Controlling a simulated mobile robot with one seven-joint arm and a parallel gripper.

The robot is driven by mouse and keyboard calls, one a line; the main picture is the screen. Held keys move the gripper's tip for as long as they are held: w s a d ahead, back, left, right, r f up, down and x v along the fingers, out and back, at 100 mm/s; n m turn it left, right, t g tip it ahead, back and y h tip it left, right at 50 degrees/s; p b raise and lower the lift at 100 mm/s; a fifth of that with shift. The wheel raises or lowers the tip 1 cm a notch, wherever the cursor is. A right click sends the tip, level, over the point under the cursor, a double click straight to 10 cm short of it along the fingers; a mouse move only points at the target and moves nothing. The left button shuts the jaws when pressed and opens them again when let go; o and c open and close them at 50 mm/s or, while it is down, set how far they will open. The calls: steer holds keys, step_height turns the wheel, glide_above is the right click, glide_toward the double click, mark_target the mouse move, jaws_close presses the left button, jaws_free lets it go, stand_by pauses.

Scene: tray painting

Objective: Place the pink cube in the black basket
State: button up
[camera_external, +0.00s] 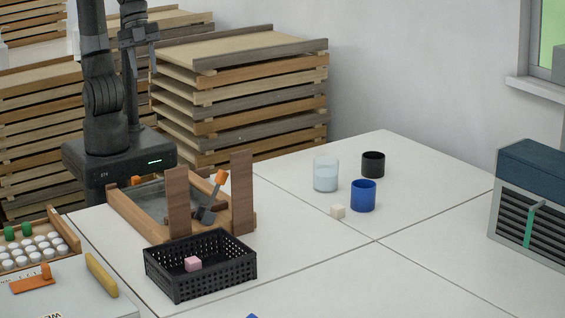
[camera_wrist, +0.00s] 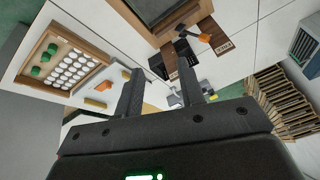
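The pink cube (camera_external: 193,264) lies inside the black basket (camera_external: 215,277), on its floor toward the left side. The basket is a low, perforated box standing upright on the white table near the front. In the wrist view, my gripper (camera_wrist: 158,70) has its two fingers wide apart with nothing held between them. A dark shape between the fingertips there seems to be the basket, partly hidden; the pink cube cannot be made out in that view. In the external view my arm stands raised at the upper left, well away from the basket and cube.
A wooden frame with upright boards (camera_external: 241,190) stands right behind the basket. A glass (camera_external: 326,174), a blue cup (camera_external: 363,196), a black cup (camera_external: 373,164) and a cream cube (camera_external: 338,211) stand farther back. The right front of the table is clear.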

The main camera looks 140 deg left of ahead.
steer(key=s+a+f+n+t, duration=0.1)
steer(key=s+f+n, duration=0.3)
steer(key=s, duration=0.7)
stand_by(0.8)
